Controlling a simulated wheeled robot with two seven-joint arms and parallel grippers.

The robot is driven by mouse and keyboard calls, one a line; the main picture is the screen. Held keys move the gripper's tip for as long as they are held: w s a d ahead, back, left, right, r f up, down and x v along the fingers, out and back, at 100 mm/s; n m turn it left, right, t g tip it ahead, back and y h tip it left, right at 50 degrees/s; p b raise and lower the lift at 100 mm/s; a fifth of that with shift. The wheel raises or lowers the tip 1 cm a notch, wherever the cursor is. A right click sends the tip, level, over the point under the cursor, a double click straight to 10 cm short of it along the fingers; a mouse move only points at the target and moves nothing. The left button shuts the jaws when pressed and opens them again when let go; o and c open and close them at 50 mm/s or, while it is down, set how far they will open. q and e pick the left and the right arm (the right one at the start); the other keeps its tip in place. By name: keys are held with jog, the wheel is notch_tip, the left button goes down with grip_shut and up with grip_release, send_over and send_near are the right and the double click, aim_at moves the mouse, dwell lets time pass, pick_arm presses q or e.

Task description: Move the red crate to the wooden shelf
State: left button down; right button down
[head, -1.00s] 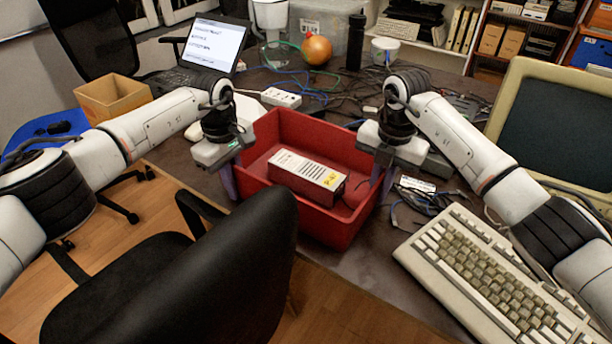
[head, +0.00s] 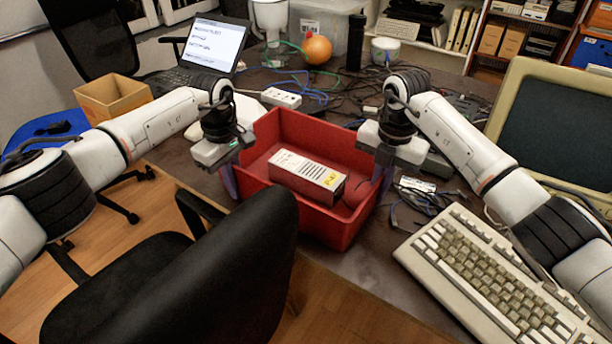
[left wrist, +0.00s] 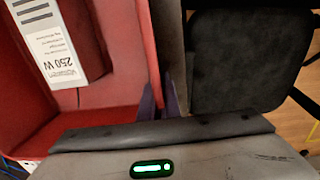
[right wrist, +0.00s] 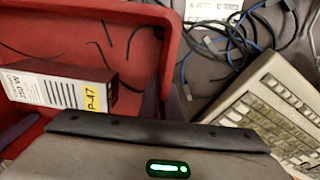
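The red crate (head: 338,232) stands on the dark table near its front edge. A white-labelled power supply box (head: 308,174) with a yellow P-47 tag lies in it. My left gripper (head: 231,180) is at the crate's left wall; in the left wrist view its fingers (left wrist: 161,100) straddle the wall closely. My right gripper (head: 381,185) is at the right wall; in the right wrist view its fingers (right wrist: 163,103) also straddle the wall, one inside and one outside. Both look shut on the crate. A wooden shelf (head: 474,42) holding boxes stands at the back right.
A black chair (head: 235,270) stands close in front of the crate. A beige keyboard (head: 490,265) and monitor (head: 560,125) are to the right. Cables (head: 425,197) lie beside the crate. A power strip (head: 281,97), laptop (head: 215,45) and orange ball (head: 317,49) are behind.

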dwell(0.6)
pick_arm(q)
jog(key=shift+w+r, duration=0.15)
jog(key=shift+r, duration=0.05)
pick_arm(e)
jog(key=shift+w+r, duration=0.15)
jog(key=shift+r, duration=0.1)
